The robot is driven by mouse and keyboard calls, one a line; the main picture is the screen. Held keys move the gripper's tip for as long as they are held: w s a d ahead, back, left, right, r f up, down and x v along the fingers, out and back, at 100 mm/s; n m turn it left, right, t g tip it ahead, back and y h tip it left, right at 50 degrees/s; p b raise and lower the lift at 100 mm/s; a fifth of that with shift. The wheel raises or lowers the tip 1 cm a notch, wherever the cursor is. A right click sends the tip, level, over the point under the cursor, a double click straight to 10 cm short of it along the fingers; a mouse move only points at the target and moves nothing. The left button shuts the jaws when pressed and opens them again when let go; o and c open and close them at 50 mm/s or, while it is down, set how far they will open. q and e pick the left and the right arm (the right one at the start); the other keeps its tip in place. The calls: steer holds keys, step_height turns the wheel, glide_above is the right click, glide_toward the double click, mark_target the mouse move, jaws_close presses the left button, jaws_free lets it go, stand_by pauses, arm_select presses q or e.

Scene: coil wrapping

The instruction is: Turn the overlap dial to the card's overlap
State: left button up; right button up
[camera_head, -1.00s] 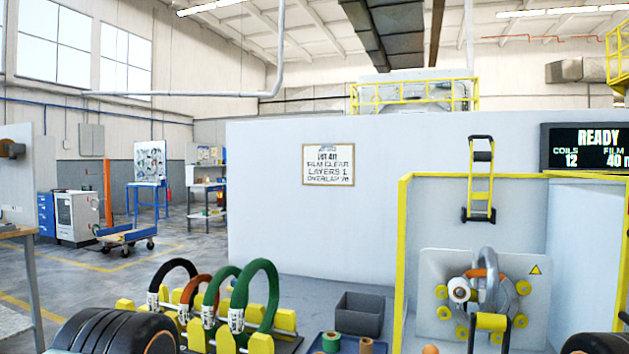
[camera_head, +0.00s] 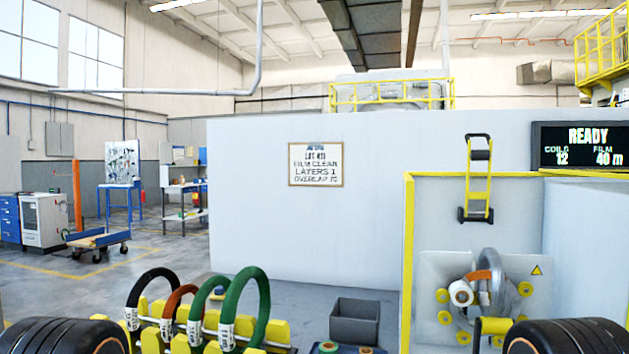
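The framed card (camera_head: 316,165) hangs on the pale wall left of the wrapping station. Its small text seems to read film clear, layers 1, overlap 70. The overlap dial cannot be made out in this view. The wrapping machine (camera_head: 528,285) stands at the right, with a grey ring, yellow rollers and a white film roll (camera_head: 461,293). The display (camera_head: 583,147) above it reads READY, coils 12, film 40 m. Neither gripper shows; only black ribbed parts of mine fill the lower corners.
Several coils stand on a yellow rack at the lower left, including a black coil (camera_head: 132,289) and a green coil (camera_head: 261,298). A grey bin (camera_head: 355,321) sits to their right. A yellow post (camera_head: 407,260) edges the station. A blue cart (camera_head: 97,240) stands far left.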

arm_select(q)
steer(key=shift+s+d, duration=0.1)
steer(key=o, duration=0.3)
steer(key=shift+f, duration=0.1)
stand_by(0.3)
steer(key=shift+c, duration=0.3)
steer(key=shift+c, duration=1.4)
